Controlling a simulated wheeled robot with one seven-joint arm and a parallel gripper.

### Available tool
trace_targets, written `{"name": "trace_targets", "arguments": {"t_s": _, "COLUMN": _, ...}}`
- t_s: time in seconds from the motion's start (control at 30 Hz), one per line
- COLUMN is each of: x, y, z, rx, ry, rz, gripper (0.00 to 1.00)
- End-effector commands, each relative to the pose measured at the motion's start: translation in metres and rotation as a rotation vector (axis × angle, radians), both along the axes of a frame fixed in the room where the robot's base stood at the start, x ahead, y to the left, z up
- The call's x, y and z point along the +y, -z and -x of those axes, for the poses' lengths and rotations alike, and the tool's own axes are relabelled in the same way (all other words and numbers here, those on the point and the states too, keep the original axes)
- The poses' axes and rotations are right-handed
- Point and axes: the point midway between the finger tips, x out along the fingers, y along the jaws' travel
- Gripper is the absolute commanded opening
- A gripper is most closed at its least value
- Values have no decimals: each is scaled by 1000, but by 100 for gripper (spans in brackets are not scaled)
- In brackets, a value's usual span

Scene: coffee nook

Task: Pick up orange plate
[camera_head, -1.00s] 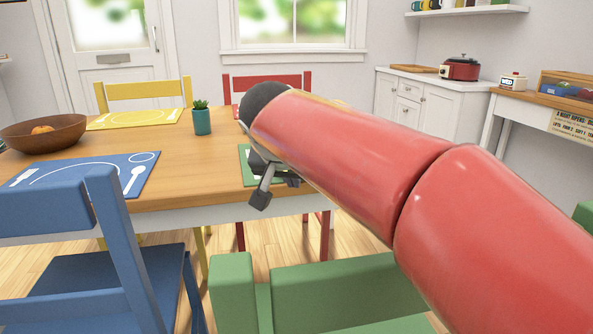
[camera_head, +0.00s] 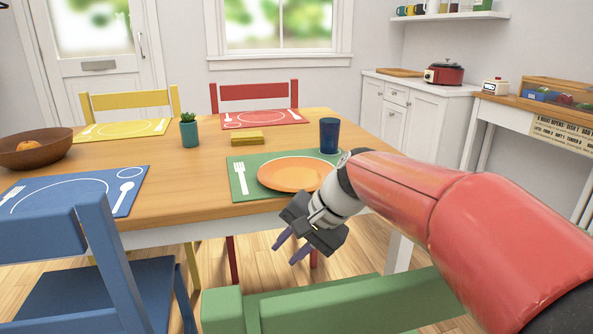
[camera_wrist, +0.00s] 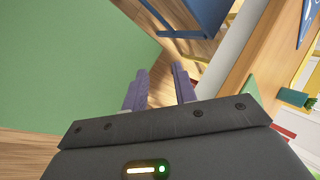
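The orange plate (camera_head: 290,172) lies flat on the green placemat (camera_head: 240,160) near the front edge of the wooden table, its right side partly hidden by my arm. My gripper (camera_head: 287,252) hangs in front of the table edge, lower than the plate and apart from it, with its fingers pointing down and left. In the wrist view my gripper (camera_wrist: 160,88) shows two purple fingers with a gap between them and nothing held. The plate is not seen in the wrist view.
A dark blue cup (camera_head: 330,135) stands behind the plate, and a yellow block-like thing (camera_head: 233,138) lies left of it. The green chair (camera_head: 330,300) is close below my gripper. The blue chair (camera_head: 80,250) is at left. Table between the blue and green placemats is clear.

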Motion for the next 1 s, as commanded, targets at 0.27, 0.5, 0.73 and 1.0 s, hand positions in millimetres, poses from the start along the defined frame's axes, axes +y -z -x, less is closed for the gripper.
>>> {"name": "trace_targets", "arguments": {"t_s": 0.27, "x": -46, "y": -37, "z": -49, "rx": -51, "ry": 255, "rz": -470, "gripper": 28}}
{"name": "trace_targets", "arguments": {"t_s": 0.5, "x": -95, "y": -60, "z": -80, "rx": -169, "ry": 437, "rz": -674, "gripper": 28}}
{"name": "trace_targets", "arguments": {"t_s": 0.73, "x": -95, "y": -61, "z": -93, "rx": -192, "ry": 469, "rz": -706, "gripper": 28}}
{"name": "trace_targets", "arguments": {"t_s": 1.0, "x": -74, "y": -56, "z": -108, "rx": -191, "ry": 467, "rz": -705, "gripper": 28}}
